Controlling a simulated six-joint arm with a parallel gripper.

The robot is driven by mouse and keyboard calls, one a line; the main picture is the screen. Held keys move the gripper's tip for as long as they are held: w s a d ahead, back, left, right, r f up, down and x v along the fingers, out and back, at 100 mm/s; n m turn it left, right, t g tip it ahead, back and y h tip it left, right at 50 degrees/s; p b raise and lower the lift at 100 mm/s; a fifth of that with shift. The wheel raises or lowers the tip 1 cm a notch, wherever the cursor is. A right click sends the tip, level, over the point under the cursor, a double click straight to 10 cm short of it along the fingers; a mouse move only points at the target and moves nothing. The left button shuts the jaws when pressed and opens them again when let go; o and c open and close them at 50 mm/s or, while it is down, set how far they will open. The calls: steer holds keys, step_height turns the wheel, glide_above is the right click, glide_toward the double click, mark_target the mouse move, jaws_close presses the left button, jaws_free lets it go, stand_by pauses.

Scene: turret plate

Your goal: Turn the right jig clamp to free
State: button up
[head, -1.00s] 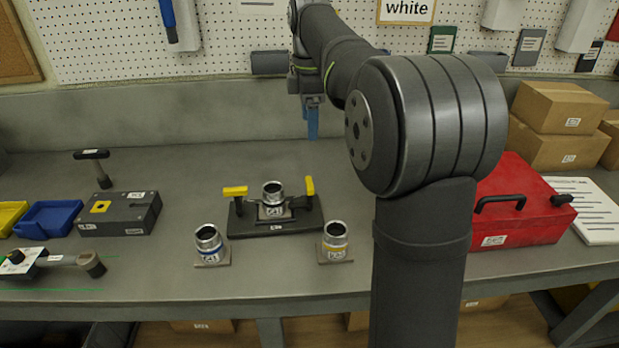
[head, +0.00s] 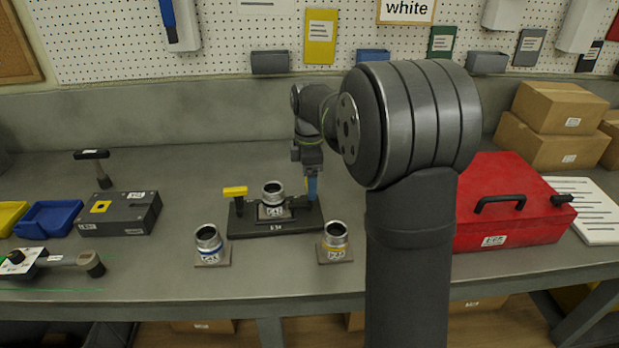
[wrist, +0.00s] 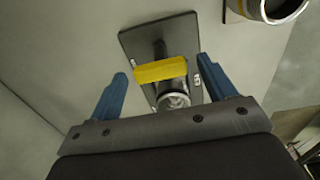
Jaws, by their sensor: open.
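The right jig clamp shows in the wrist view as a yellow bar handle (wrist: 160,70), lying crosswise between my gripper's two blue fingers. In the head view it is hidden behind my gripper. My gripper (head: 312,188) is open, pointing down over the right end of the dark jig plate (head: 285,222). The fingers stand apart with a gap to the handle on both sides. The left jig clamp's yellow handle (head: 235,191) is at the plate's left end. A silver turret ring (head: 272,188) sits in the middle of the plate between the clamps.
Two more silver rings on small plates stand in front, one with a blue band (head: 208,240) and one with a yellow band (head: 336,237). A red toolbox (head: 495,215) is at the right. A grey block (head: 120,213) and blue bin (head: 50,220) are at the left.

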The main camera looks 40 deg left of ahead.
steer(key=shift+c, duration=0.5)
steer(key=c, duration=0.9)
steer(key=shift+m, duration=0.3)
steer(key=m, duration=0.3)
steer(key=shift+m, duration=0.3)
steer(key=m, duration=0.9)
steer(key=shift+r+m, duration=0.1)
steer(key=shift+m, duration=2.2)
